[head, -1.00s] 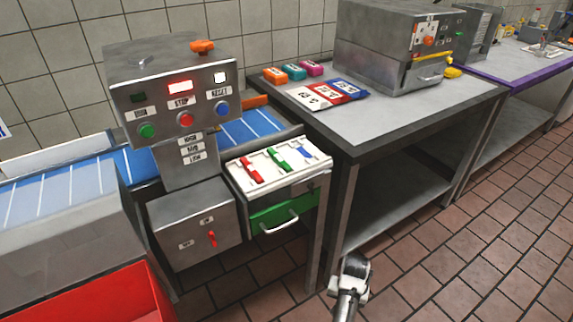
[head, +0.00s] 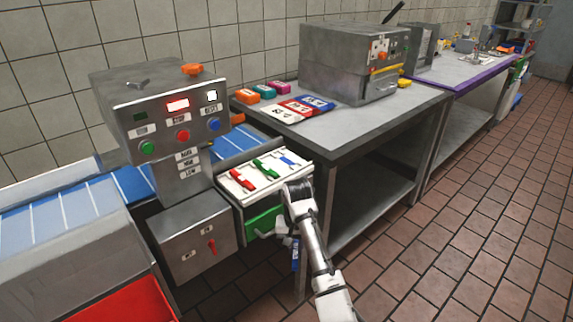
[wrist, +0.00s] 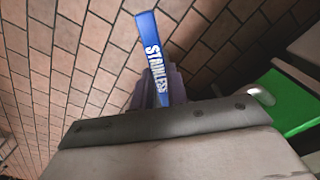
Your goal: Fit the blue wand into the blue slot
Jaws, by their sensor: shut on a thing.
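A blue wand (wrist: 152,50) with white lettering reading "STAINLESS" sticks out of my gripper (wrist: 158,92) in the wrist view. In the head view my gripper (head: 287,238) points down in front of the counter, shut on the wand (head: 295,258), which hangs low beside the green drawer. The white slot panel (head: 236,182) lies on top of the drawer unit, behind and above my gripper. It bears a red piece (head: 242,181), a green piece (head: 266,169) and, at its right end, the blue slot (head: 288,158). My arm partly covers the panel's right side.
The green drawer front (head: 262,222) with its handle is close to my gripper. A grey control machine (head: 165,120) stands to the left over a blue conveyor (head: 70,212). A steel table (head: 365,122) stands to the right. Tiled floor in front is open.

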